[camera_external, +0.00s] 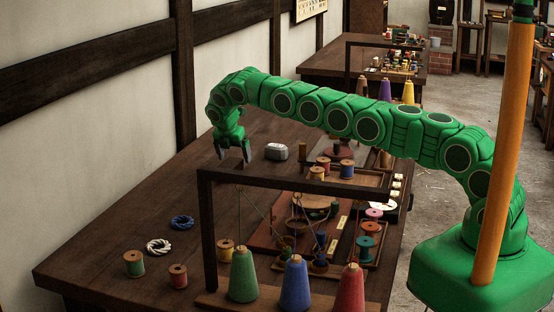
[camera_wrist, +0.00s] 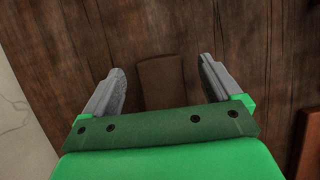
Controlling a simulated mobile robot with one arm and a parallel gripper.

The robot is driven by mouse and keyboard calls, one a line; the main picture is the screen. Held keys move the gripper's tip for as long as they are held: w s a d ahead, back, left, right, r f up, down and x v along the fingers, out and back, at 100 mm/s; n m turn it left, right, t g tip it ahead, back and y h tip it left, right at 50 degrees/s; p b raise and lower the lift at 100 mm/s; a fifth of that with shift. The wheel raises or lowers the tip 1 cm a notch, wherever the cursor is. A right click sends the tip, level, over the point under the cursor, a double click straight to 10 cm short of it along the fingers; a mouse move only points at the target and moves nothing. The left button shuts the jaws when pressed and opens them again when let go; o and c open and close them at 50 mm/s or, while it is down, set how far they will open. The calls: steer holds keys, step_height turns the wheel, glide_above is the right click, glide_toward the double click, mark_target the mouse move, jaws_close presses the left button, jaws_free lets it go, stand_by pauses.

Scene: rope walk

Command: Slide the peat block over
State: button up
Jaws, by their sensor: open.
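A dark brown block (camera_wrist: 161,82), which looks like the peat block, lies on the wooden table top. In the wrist view it shows between the two grey fingers of my gripper (camera_wrist: 162,85), with a gap on each side. Its near end is hidden behind the green gripper body. In the external view my gripper (camera_external: 233,154) points down over the far left part of the table, its fingers apart and seemingly empty. I cannot make out the block there; whether the fingers reach down around it or hover above it, I cannot tell.
A grey rounded object (camera_external: 276,151) sits just right of my gripper on the table (camera_external: 130,225). A dark wooden frame (camera_external: 290,186) with cones of yarn stands nearer the camera. Coils (camera_external: 159,246) and spools lie front left. The table between them and my gripper is clear.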

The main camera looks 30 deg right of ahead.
mark_target(235, 159)
steer(key=shift+x, duration=1.7)
steer(key=shift+s, duration=0.1)
steer(key=c, duration=1.1)
